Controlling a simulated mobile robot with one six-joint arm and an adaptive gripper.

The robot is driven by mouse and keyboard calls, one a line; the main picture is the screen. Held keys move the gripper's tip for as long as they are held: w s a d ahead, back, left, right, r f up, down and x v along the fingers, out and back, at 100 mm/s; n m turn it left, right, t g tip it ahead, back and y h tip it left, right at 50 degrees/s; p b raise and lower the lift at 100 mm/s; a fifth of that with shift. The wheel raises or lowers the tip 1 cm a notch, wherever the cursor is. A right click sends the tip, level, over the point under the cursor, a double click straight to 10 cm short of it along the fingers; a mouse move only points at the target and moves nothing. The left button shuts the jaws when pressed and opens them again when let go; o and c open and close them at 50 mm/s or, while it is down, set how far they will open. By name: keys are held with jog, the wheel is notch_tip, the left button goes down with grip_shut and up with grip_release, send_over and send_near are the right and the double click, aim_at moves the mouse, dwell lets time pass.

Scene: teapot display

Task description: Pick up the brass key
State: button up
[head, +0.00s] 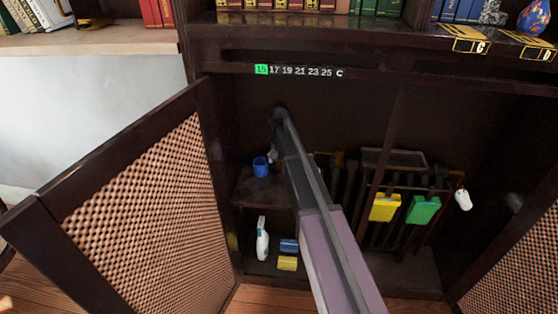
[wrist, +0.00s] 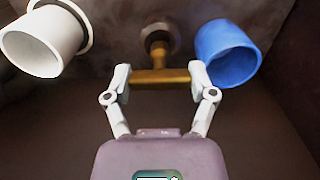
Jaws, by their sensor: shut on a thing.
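In the wrist view my gripper (wrist: 160,75) is shut on a brass-coloured bar (wrist: 160,77), taken to be the brass key, with one fingertip at each end. The bar lies across the picture, and a short brass stem rises from its middle to a round, dull metal piece (wrist: 158,40) behind it. I cannot tell whether the stem is joined to that piece. In the head view my arm reaches into the dark cabinet, and the key cannot be made out there.
A blue mug (wrist: 227,54) is close right of the gripper, also in the head view (head: 261,166). A white mug (wrist: 45,42) is at the left. The open lattice door (head: 150,215) flanks the arm. A white bottle (head: 262,239) and yellow (head: 384,207) and green (head: 423,210) items are inside.

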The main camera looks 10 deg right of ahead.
jog(key=s+a+r+p, duration=0.1)
jog(key=s+r, duration=0.1)
jog(key=s, duration=1.4)
jog(key=shift+a, duration=0.4)
